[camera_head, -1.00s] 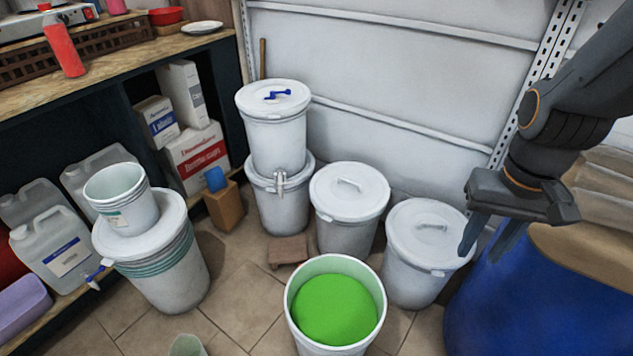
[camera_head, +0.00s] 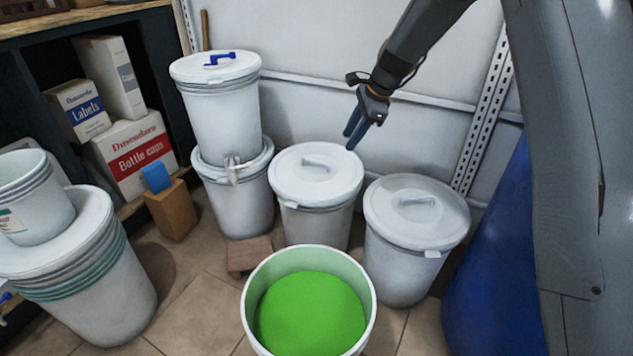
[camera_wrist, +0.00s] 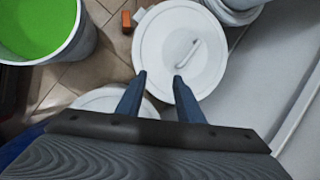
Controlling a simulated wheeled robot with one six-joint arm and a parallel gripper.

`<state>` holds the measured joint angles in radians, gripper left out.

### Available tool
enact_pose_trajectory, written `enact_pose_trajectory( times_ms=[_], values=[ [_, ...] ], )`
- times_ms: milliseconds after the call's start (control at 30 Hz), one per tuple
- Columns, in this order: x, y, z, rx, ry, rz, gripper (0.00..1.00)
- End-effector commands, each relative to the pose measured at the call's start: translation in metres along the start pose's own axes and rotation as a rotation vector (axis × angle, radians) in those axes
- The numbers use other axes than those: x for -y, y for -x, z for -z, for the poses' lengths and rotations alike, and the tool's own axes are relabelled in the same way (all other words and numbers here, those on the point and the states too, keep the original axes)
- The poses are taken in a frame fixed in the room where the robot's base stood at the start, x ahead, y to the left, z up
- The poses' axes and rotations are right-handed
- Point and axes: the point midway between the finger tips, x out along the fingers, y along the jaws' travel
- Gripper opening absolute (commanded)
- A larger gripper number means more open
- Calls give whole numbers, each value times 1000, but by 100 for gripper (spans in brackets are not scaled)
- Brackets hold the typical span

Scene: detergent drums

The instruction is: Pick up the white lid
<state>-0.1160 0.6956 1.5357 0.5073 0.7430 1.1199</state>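Two white lids with moulded handles sit on the middle drum (camera_head: 318,228) and the right drum (camera_head: 402,266). The middle lid (camera_head: 316,174) also fills the centre of the wrist view (camera_wrist: 180,50). The right lid (camera_head: 415,211) shows partly in the wrist view (camera_wrist: 92,101), behind a finger. My gripper (camera_head: 352,139) is open and empty, fingers pointing down, above the back right edge of the middle lid. In the wrist view its two blue fingers (camera_wrist: 159,76) are apart, with the middle lid between and beyond them. I cannot tell the height gap exactly.
An open drum of green contents (camera_head: 310,312) stands in front. Stacked drums (camera_head: 222,120) with a blue-handled lid stand left of the middle drum. A panelled wall (camera_head: 310,110) is close behind. Some tiled floor is free at left.

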Motion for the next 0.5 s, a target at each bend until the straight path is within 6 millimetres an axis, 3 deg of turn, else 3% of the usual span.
enact_pose_trajectory(
  times_ms=[33, 200, 300, 500],
  values=[
    [18, -34, 4, 20, -61, 13, 33],
    [62, -91, 0, 87, -253, 46, 33],
    [79, -112, -2, 117, -330, 56, 33],
    [93, -132, -6, 146, -401, 63, 33]
  ],
)
